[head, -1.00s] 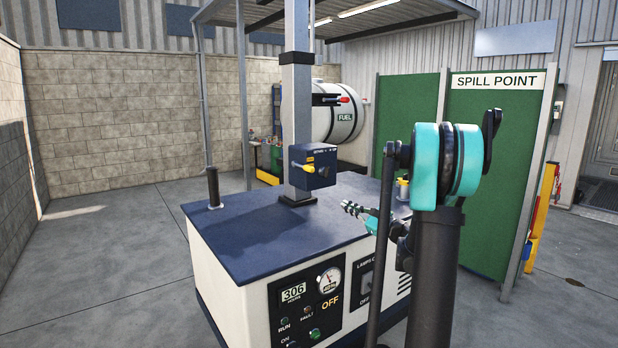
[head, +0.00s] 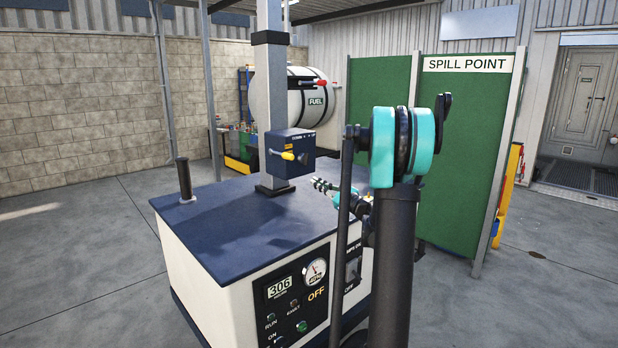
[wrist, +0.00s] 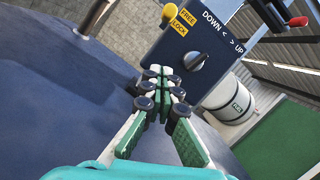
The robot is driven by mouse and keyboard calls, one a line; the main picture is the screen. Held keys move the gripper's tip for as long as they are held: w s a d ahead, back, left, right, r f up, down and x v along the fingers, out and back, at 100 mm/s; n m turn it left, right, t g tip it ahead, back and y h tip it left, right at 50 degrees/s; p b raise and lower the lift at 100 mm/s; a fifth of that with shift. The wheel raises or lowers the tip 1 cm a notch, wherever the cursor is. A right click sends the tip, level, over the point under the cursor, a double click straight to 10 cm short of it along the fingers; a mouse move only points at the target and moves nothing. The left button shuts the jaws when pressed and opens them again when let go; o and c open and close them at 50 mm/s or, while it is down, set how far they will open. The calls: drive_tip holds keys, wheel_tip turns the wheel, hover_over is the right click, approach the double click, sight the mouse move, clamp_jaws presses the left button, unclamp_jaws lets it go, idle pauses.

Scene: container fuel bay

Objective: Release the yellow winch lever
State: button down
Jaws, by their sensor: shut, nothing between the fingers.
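The yellow winch lever (head: 287,155) sticks out from the front of a dark blue winch box (head: 297,164) on a grey mast. Its yellow knob shows at the top of the wrist view (wrist: 168,14), beside yellow FREE and LOCK labels. I cannot tell exactly which label it lines up with. A dark rotary knob (wrist: 195,61) sits lower on the same face, near DOWN and UP lettering. My gripper (head: 318,183) is shut and empty, below and right of the lever in the head view. In the wrist view its fingertips (wrist: 164,74) are below the lever, apart from it.
The box's mast (head: 270,100) stands on a generator cabinet with a dark blue top (head: 225,215). A black post (head: 184,178) rises at the top's left. Behind are a white fuel tank (head: 275,97) with a red-tipped handle and green screens (head: 465,150).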

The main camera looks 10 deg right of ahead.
sight(281, 154)
drive_tip(key=w+a+r, duration=0.5)
drive_tip(key=w+a, duration=0.1)
drive_tip(key=shift+a+r, duration=0.2)
drive_tip(key=shift+a, duration=0.1)
drive_tip(key=shift+r, duration=0.1)
idle(0.3)
